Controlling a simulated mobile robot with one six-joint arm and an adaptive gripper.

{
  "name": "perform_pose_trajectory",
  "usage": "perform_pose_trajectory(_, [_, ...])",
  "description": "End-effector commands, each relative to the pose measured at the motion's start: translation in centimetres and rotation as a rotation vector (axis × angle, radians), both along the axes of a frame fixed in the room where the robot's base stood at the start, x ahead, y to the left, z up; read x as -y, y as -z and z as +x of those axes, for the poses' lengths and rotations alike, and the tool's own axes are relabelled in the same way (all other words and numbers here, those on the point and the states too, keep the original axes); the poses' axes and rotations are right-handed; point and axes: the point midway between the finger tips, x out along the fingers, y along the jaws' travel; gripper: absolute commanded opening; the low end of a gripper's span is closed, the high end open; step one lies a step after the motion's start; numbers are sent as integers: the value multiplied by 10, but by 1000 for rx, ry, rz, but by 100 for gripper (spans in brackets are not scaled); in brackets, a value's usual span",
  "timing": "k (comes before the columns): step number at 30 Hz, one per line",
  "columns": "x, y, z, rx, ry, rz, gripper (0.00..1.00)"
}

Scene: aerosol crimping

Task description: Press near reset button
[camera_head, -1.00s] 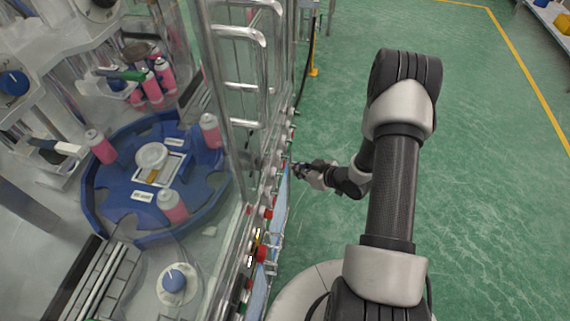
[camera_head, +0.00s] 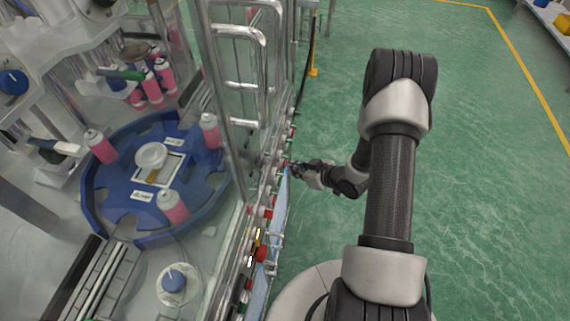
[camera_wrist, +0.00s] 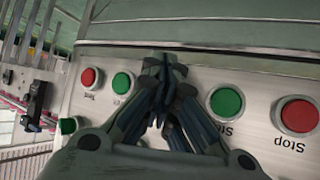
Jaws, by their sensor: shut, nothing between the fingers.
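My gripper (camera_head: 291,167) is shut and empty, with its fingertips at the button panel along the machine's side in the head view. In the wrist view my closed fingers (camera_wrist: 162,68) lie over the middle of the metal panel (camera_wrist: 193,66). No button labelled reset can be made out; the panel behind my fingers is hidden. To their left are a green button (camera_wrist: 122,82) and a red button (camera_wrist: 90,77). To their right are a green button (camera_wrist: 226,102) and a red stop button (camera_wrist: 297,115). Whether my fingertips touch anything cannot be told.
The glass-walled machine holds a blue turntable (camera_head: 108,208) with pink cans (camera_head: 171,206). Metal door handles (camera_head: 243,86) stick out above the panel. More buttons (camera_head: 267,213) run along the panel toward me. The green floor (camera_head: 490,200) to the right is clear.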

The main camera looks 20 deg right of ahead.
Motion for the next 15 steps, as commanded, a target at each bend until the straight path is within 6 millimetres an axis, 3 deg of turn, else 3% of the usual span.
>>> perform_pose_trajectory(15, [-5,0,3,0,-1,0,0])
